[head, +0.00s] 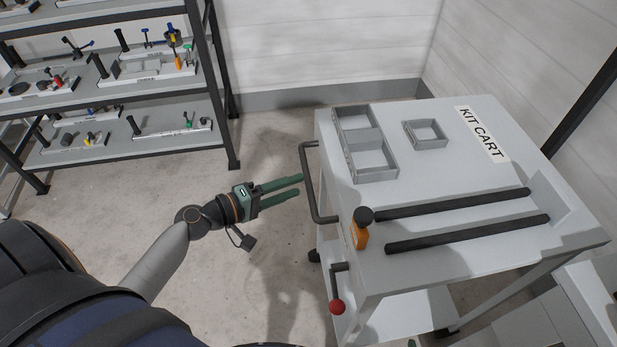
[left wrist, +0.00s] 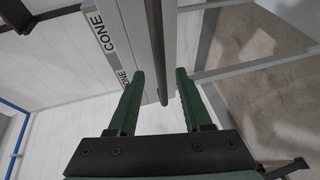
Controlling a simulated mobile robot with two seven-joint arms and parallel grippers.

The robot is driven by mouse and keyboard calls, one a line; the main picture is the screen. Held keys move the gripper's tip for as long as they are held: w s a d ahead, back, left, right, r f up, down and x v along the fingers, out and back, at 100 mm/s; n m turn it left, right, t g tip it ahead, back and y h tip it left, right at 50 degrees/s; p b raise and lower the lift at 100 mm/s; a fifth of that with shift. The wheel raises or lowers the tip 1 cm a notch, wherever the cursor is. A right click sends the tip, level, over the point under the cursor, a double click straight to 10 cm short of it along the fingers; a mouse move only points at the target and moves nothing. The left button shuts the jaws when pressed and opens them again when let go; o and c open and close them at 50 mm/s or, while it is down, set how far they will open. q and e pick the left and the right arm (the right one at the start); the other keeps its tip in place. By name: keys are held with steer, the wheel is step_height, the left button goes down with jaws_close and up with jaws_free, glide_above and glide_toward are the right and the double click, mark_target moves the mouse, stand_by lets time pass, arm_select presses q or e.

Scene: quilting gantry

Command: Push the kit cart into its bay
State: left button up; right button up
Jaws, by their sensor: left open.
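The kit cart (head: 465,180) is a light grey cart standing to the right in the head view, with a "KIT CART" label on its top. Its dark handle (head: 308,185) runs along the left side. My left gripper (head: 300,185) is open, its green fingers pointing at this handle, with the tips at or very near it. In the left wrist view a dark bar (left wrist: 157,50) shows between the open fingers; whether they touch it I cannot tell. A lever with a red ball (head: 337,307) hangs at the cart's near corner. No bay can be made out for certain. My right gripper is not seen.
Grey trays (head: 366,150), a black-knobbed orange piece (head: 361,232) and two dark rails (head: 455,203) are on the cart top. A loaded shelf rack (head: 110,95) stands at the left. Concrete floor (head: 265,130) is clear between rack and cart; white walls close the back.

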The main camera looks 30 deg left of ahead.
mark_target(308, 179)
arm_select(q)
steer(key=x, duration=0.5)
jaws_close()
stand_by(0.4)
stand_by(1.0)
